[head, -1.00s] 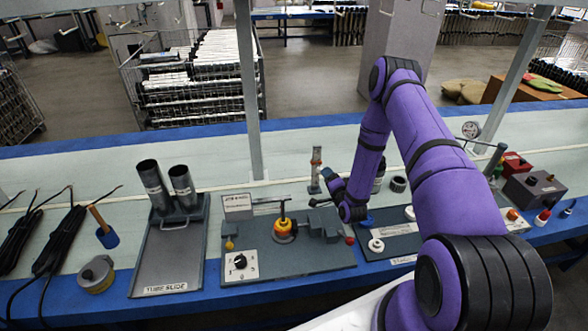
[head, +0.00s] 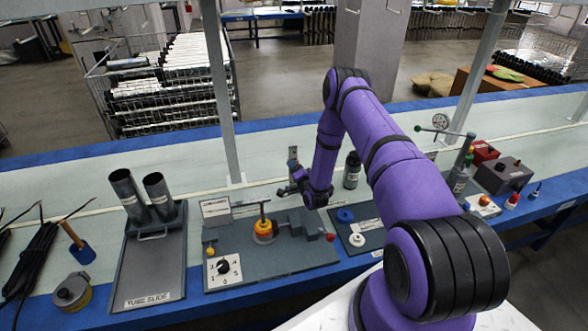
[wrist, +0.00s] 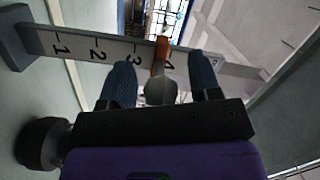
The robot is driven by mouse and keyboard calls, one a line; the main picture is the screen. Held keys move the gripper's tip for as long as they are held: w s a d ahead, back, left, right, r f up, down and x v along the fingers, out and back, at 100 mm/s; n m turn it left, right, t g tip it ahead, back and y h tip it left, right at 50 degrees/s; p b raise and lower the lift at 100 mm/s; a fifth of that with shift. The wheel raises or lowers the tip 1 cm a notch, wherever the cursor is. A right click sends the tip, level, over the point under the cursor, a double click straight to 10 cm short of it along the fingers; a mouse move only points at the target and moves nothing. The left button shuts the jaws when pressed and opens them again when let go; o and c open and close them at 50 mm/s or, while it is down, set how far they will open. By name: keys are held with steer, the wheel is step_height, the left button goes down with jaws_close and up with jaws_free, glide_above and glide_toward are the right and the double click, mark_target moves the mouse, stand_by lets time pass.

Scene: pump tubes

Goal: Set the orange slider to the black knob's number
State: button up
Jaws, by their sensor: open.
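The orange slider (wrist: 160,57) shows in the wrist view on a pale scale strip (wrist: 95,48) marked 1 to 4. It sits between the 3 and the 4, closer to the 4. A grey rounded handle (wrist: 160,89) sticks out from it towards me. My gripper (wrist: 162,72) is open, with one dark finger on each side of the handle; contact is not clear. In the head view my gripper (head: 290,187) is at the small upright scale post (head: 293,156). The black knob (head: 223,267) is on a white numbered dial at the board's front left; its pointer is too small to read surely.
The grey board (head: 260,262) also carries a yellow-and-red ringed part (head: 264,230) with a T-handle and a red ball (head: 330,238). A tube slide tray (head: 150,270) stands left. A dark bottle (head: 352,170) stands right of my gripper.

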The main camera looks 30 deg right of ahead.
mark_target(291, 177)
steer(key=shift+w+d, duration=0.1)
steer(key=shift+w, duration=0.3)
jaws_close()
steer(key=shift+f, duration=4)
jaws_free()
steer(key=shift+r, duration=0.1)
